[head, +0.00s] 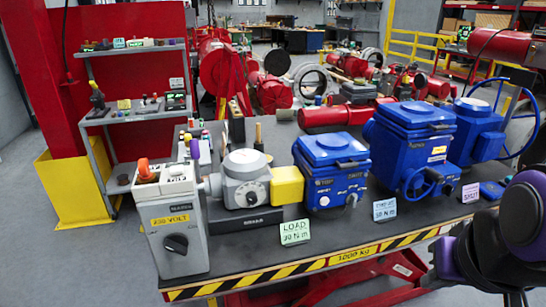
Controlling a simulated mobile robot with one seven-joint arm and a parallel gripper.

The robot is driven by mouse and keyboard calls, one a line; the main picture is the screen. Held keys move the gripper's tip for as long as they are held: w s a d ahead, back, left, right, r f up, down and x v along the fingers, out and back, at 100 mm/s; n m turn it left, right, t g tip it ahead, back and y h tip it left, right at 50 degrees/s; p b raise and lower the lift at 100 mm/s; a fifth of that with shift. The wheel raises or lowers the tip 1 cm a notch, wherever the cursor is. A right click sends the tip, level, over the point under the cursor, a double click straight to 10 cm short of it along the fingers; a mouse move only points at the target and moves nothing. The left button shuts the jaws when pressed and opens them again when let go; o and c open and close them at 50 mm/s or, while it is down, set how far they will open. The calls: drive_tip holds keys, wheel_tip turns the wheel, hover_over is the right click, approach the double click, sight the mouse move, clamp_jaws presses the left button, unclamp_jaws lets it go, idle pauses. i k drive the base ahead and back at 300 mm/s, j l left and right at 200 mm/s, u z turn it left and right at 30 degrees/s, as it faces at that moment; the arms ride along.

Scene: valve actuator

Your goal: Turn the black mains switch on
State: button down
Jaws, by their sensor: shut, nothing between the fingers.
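The black mains switch (175,243) is a rotary knob on the front of a grey box (190,262) at the left front of the table. A yellow "230 VOLT" label sits above the knob. The knob's handle looks slightly tilted, but its exact setting is too small to read. Part of my dark arm with purple trim shows at the lower right, well apart from the switch. I cannot make out my gripper's fingers in this view.
An orange knob (143,168) tops the grey box. Beside it stand a grey actuator with a yellow block (287,186) and several blue actuators (332,172). Label cards (295,232) stand near the striped table edge (300,268). Open floor lies left of the table.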

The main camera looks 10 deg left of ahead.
sight(179, 243)
drive_tip(key=u, duration=1.7)
